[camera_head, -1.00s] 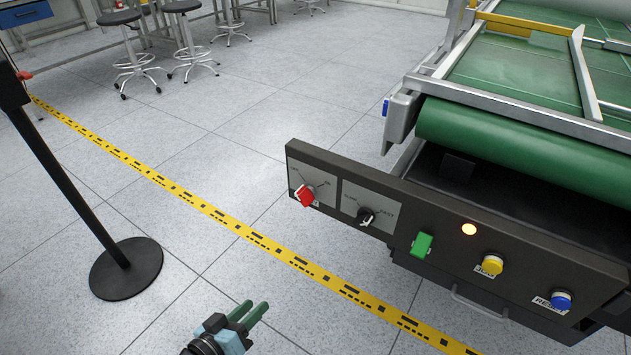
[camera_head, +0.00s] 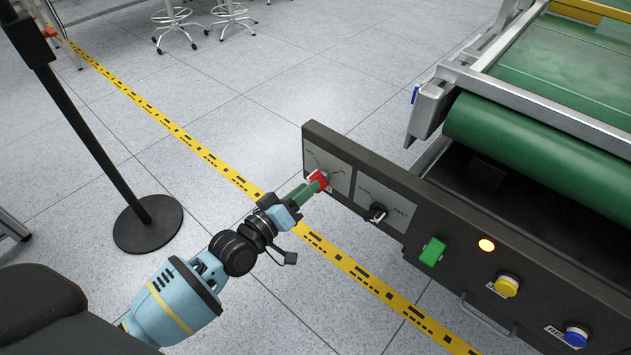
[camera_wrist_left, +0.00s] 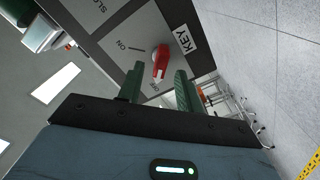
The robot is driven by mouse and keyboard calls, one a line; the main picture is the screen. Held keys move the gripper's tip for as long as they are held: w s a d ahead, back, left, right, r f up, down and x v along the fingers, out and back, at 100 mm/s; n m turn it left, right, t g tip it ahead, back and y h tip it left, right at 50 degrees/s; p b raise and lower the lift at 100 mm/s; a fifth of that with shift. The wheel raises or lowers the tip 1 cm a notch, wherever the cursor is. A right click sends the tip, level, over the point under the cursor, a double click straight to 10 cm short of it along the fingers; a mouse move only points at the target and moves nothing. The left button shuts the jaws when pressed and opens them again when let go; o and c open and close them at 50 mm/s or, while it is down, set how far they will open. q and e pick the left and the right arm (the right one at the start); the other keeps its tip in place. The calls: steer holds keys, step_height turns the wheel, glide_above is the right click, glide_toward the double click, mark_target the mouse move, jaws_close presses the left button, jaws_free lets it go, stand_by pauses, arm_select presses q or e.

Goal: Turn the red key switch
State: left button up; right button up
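The red key switch (camera_head: 318,180) sits on a grey label plate at the left end of the dark control panel (camera_head: 480,235). In the left wrist view the red key switch (camera_wrist_left: 161,62) stands ahead, between and just beyond two green fingers, near the labels "KEY" and "ON". My left gripper (camera_head: 308,188) reaches the switch from the lower left. In the left wrist view my left gripper (camera_wrist_left: 158,88) has its fingers apart, with a gap on either side of the switch. Contact is not visible. My right gripper is not in view.
A green conveyor (camera_head: 540,150) stands behind. A black post base (camera_head: 148,223) stands left.

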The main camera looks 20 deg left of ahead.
arm_select(q)
steer(key=shift+b+x, duration=0.35)
steer(key=shift+x, duration=1.55)
steer(key=shift+c, duration=0.2)
